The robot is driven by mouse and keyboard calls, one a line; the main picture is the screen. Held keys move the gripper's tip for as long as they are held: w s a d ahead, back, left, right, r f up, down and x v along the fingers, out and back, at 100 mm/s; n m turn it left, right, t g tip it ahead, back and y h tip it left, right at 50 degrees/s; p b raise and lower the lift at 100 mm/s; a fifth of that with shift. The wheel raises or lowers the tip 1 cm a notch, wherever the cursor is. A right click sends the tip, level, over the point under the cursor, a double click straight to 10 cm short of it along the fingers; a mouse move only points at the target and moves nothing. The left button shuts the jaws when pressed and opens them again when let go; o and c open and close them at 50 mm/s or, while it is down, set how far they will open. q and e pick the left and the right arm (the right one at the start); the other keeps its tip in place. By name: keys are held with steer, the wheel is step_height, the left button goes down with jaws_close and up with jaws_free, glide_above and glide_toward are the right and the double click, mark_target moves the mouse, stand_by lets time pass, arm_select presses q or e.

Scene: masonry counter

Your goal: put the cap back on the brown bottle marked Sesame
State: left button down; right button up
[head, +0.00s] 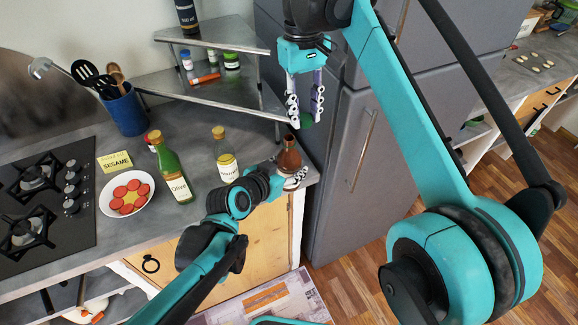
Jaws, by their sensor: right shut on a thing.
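The brown bottle (289,158) stands at the right end of the grey counter, with its neck bare and its label not readable from here. My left gripper (294,179) is low against the bottle, partly hidden by its own wrist; whether its fingers are closed on the bottle cannot be told. My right gripper (306,112) points down above and slightly right of the bottle, shut on a small green cap (306,120). The cap is apart from the bottle's mouth.
A green bottle (173,172) and a clear bottle (225,155) stand left of the brown one. A plate (108,208) of red slices, a yellow SESAME note (115,162) and the stove (45,200) are further left. A corner shelf (215,88) stands behind.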

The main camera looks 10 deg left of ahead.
steer(key=a, duration=0.1)
steer(key=w+a+n, duration=0.1)
steer(key=a, duration=0.1)
steer(key=shift+a+r+n, duration=0.15)
steer(key=shift+a+n, duration=0.15)
glide_above(290, 139)
steer(key=shift+w+a+f, duration=0.1)
steer(key=shift+w+f, duration=0.05)
steer(key=shift+f, duration=0.9)
steer(key=shift+w+a+f, duration=0.1)
steer(key=shift+f, duration=0.9)
steer(key=shift+s+f, duration=0.1)
steer(key=shift+f, duration=0.75)
steer(key=shift+f, duration=0.55)
